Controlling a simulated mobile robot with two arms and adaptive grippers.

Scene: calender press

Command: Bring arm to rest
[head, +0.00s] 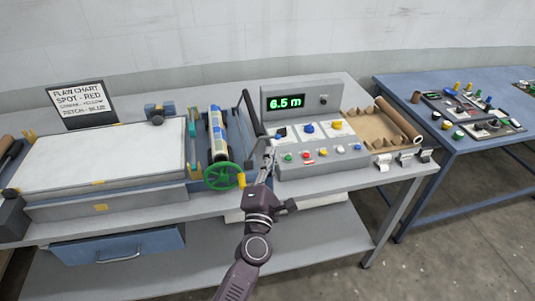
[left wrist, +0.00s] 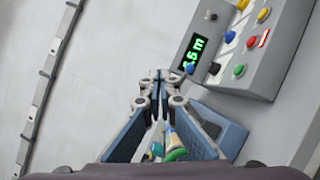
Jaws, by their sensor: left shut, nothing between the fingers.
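My left arm reaches up from the bottom of the head view. Its gripper (head: 268,160) is at the left front corner of the control console (head: 320,172), close to the console's lower left buttons. In the left wrist view the fingertips (left wrist: 159,76) meet, with nothing between them. The console (left wrist: 262,75) shows there at the upper right, apart from the fingers in the picture. Its green display (head: 286,103) reads 6.5 m. I cannot tell whether the gripper touches the console. My right gripper is in neither view.
A green handwheel (head: 224,176) and a black lever (head: 252,113) stand left of the console. A white flat bed (head: 100,155) fills the bench's left side. A cardboard-lined tray (head: 372,128) with a roll lies right. A blue table (head: 450,150) stands beyond a floor gap.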

